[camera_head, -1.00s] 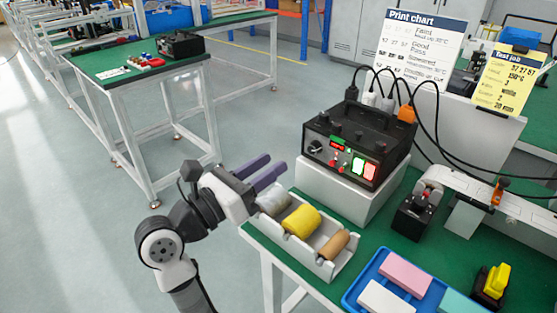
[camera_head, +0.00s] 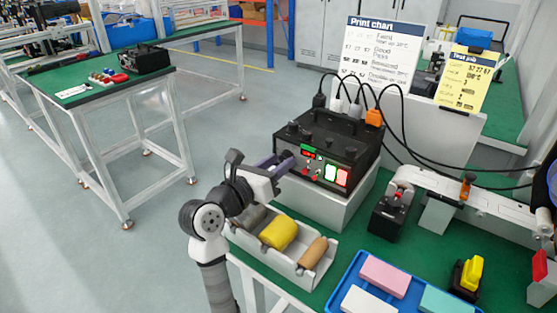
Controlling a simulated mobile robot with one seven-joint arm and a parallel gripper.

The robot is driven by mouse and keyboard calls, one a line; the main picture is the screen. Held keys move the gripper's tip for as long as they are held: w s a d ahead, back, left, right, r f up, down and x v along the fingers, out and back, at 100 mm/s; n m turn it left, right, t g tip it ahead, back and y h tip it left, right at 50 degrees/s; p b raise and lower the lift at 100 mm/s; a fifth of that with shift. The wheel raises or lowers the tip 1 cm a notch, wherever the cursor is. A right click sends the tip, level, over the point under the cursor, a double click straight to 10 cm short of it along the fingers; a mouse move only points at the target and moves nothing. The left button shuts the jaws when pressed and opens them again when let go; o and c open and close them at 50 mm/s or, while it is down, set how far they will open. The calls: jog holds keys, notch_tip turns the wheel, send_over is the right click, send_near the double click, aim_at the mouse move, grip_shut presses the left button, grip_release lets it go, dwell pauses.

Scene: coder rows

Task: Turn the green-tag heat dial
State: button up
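The black control box (camera_head: 330,135) stands on a white block at the back of the green bench. Its front panel has a small red display (camera_head: 309,154) with a green label (camera_head: 308,147) by it, small red knobs (camera_head: 313,176), and lit green and red switches. My gripper (camera_head: 284,160), with purple fingers, is at the left end of this panel. The fingers look apart, with their tips at or very near the black dial there. The gripper mostly hides that dial, so I cannot tell its setting or whether the fingers touch it.
A white tray (camera_head: 296,272) with grey, yellow and brown rolls lies just below my gripper. A blue tray (camera_head: 352,283) with coloured blocks is at the front. Black cables (camera_head: 404,118) rise behind the box. A print chart (camera_head: 378,50) and a yellow job card (camera_head: 465,80) stand behind.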

jog(key=shift+w+d, duration=0.25)
jog(key=shift+w, duration=0.1)
jog(key=shift+c, duration=0.2)
jog(key=c, duration=0.7)
jog(key=shift+o, duration=0.2)
jog(key=shift+r, duration=0.1)
jog(key=shift+p, duration=0.55)
jog(key=n+p, duration=0.2)
jog(key=p, duration=0.2)
jog(key=shift+r+n, duration=0.2)
jog(key=shift+n, duration=0.2)
jog(key=n+p, duration=0.1)
jog(key=p, duration=0.2)
jog(key=shift+f+n, duration=0.1)
jog(key=shift+n, duration=0.3)
jog(key=shift+f+n+p, duration=0.15)
jog(key=shift+n+p, duration=0.45)
jog(key=shift+p, duration=0.35)
jog(key=shift+f, duration=0.1)
